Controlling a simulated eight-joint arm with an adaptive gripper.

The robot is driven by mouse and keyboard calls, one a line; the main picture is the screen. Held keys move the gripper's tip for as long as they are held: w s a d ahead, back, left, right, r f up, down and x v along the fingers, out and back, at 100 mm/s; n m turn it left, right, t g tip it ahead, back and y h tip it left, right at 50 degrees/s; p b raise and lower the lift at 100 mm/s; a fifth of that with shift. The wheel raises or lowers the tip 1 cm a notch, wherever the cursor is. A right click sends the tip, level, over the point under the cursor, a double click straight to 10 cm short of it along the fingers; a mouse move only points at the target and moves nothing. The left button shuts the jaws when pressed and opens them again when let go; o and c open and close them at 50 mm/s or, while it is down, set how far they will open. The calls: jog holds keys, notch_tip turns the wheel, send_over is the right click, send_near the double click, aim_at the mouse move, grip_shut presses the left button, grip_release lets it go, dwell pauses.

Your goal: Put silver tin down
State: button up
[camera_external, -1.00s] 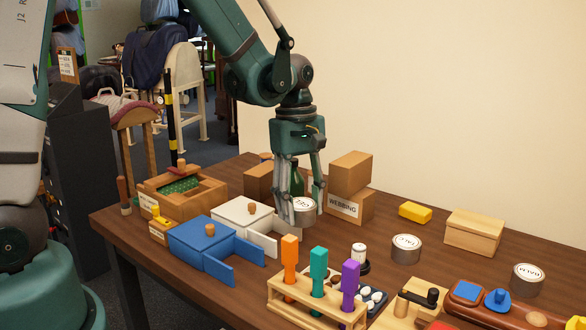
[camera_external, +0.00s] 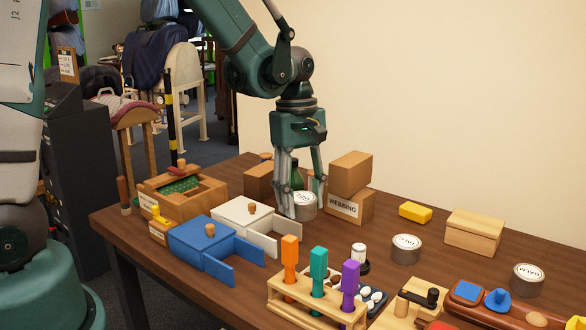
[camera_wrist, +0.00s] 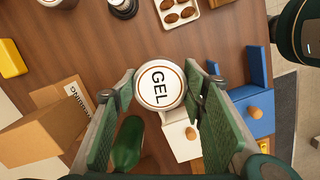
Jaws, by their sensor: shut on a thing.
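The silver tin (camera_external: 304,208), with a white lid that reads GEL in the wrist view (camera_wrist: 160,87), sits between the fingertips of my gripper (camera_external: 304,203). My gripper is shut on it, with a finger on either side, and the tin looks level. It is beside the white box and in front of the WEBBING box. I cannot tell whether its base touches the table (camera_external: 150,235). Two similar silver tins stand on the table to the right, one near the middle (camera_external: 406,252) and one labelled BALM (camera_external: 527,281).
Stacked cardboard boxes (camera_external: 350,174) and a green bottle (camera_wrist: 127,145) are close by. A tool rack (camera_external: 315,305) is in front. Some bare table lies right of the tin.

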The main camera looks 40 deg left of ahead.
jog(key=w+d+r+n+p, duration=0.15)
jog(key=w+d+r, duration=0.25)
jog(key=w+d, duration=1.1)
notch_tip(320, 180, up, 3)
jog(key=p, duration=0.3)
send_over(478, 221)
jog(key=shift+a+n, duration=0.15)
jog(key=shift+n, duration=0.2)
jog(key=shift+f+p, duration=0.35)
jog(key=shift+f, duration=2.8)
jog(key=shift+f, duration=1.85)
jog(key=shift+f, duration=0.15)
